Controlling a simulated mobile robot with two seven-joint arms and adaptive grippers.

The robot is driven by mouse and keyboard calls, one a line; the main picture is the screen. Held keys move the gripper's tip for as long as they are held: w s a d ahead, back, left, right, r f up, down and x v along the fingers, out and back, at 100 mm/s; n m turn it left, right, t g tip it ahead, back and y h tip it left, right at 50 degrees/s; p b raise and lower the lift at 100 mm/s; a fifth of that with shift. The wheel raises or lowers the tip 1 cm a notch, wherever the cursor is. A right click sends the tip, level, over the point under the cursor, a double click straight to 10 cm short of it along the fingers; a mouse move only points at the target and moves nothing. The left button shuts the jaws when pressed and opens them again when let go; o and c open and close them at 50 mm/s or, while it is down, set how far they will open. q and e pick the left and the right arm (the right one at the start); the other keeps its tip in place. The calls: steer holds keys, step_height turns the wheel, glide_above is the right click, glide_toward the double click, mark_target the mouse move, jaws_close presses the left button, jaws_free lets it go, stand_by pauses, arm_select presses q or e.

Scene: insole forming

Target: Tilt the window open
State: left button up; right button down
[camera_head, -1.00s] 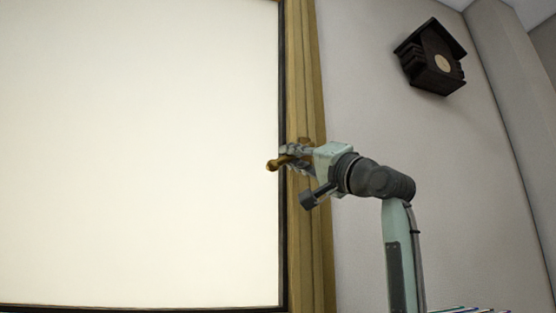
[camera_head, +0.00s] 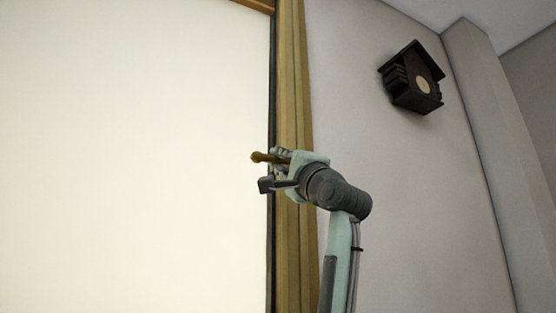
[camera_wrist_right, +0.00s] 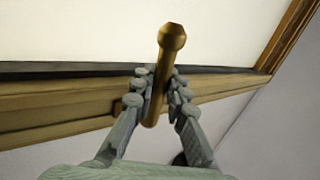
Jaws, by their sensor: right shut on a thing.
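The window (camera_head: 130,150) is a large bright pane with a dark inner edge and a wooden frame (camera_head: 293,240) on its right side. My right gripper (camera_head: 280,160) is shut on the handle. In the right wrist view, the fingers (camera_wrist_right: 153,95) close on the handle (camera_wrist_right: 170,45) from both sides, and its knobbed end stands out above them. The window pane (camera_wrist_right: 90,30) and frame (camera_wrist_right: 60,108) show behind. My left gripper is not in view.
A dark birdhouse-shaped clock (camera_head: 412,80) hangs on the grey wall (camera_head: 400,200) to the right. A wall pillar (camera_head: 490,130) stands farther right. The space between my right arm and the clock is clear.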

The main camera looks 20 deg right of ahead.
mark_target(285, 162)
stand_by(0.4)
